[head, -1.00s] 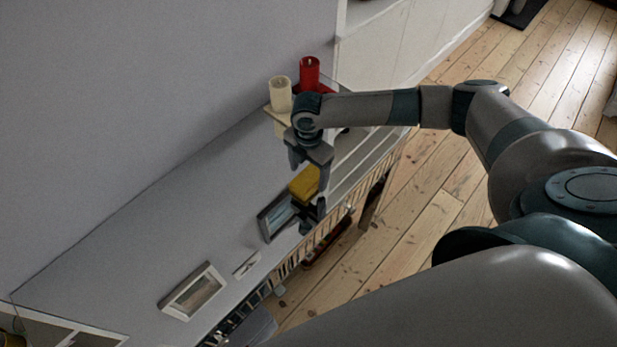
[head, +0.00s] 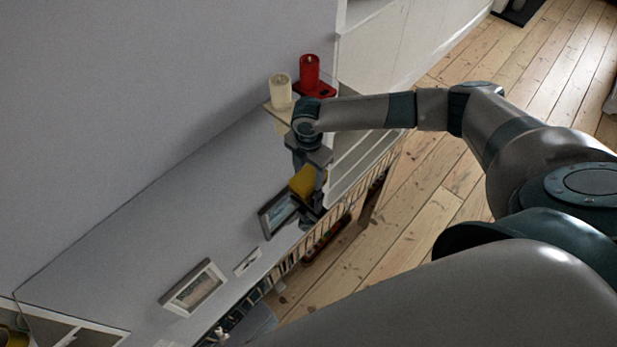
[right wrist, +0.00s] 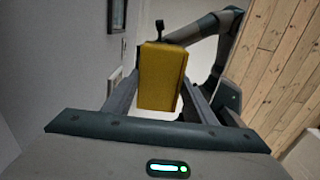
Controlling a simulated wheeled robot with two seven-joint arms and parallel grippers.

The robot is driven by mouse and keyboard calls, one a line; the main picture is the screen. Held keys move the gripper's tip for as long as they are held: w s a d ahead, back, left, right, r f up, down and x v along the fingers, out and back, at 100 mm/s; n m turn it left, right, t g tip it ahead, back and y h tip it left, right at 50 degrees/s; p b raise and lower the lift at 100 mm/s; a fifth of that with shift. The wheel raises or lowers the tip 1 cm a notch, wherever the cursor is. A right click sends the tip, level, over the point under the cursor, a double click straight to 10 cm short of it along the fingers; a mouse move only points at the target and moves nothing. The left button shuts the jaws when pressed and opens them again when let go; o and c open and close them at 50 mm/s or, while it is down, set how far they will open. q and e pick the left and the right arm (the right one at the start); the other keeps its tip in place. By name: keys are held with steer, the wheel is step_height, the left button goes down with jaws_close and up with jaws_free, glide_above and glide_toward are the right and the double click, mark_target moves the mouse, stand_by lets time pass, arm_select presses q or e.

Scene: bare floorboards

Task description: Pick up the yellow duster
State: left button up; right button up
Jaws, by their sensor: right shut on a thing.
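The yellow duster (head: 303,181) is a small yellow block above the white shelf top, near its right edge. My right gripper (head: 308,178) is shut on it, with one finger on each side. In the right wrist view the duster (right wrist: 162,76) sits between the two fingers of my right gripper (right wrist: 160,95). A dark stub, perhaps a handle, shows at its far end. Whether the duster still touches anything below is hard to tell. My left gripper is not in view.
A cream candle (head: 281,93) and a red candle (head: 309,72) stand behind the gripper. Bare floorboards (head: 430,230) lie to the right.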

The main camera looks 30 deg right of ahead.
mark_target(308, 175)
steer(key=shift+r, duration=0.1)
steer(key=shift+r+b, duration=0.4)
steer(key=shift+r, duration=0.05)
step_height(308, 175, up, 2)
steer(key=shift+r+b, duration=0.15)
steer(key=shift+b, duration=0.5)
steer(key=s+d+r+b, duration=0.4)
steer(key=d+r, duration=0.3)
steer(key=d, duration=0.3)
steer(key=shift+s+d+r, duration=0.25)
steer(key=shift+s+r, duration=0.05)
steer(key=shift+s, duration=0.25)
steer(key=shift+o, duration=0.9)
steer(key=shift+c, duration=0.4)
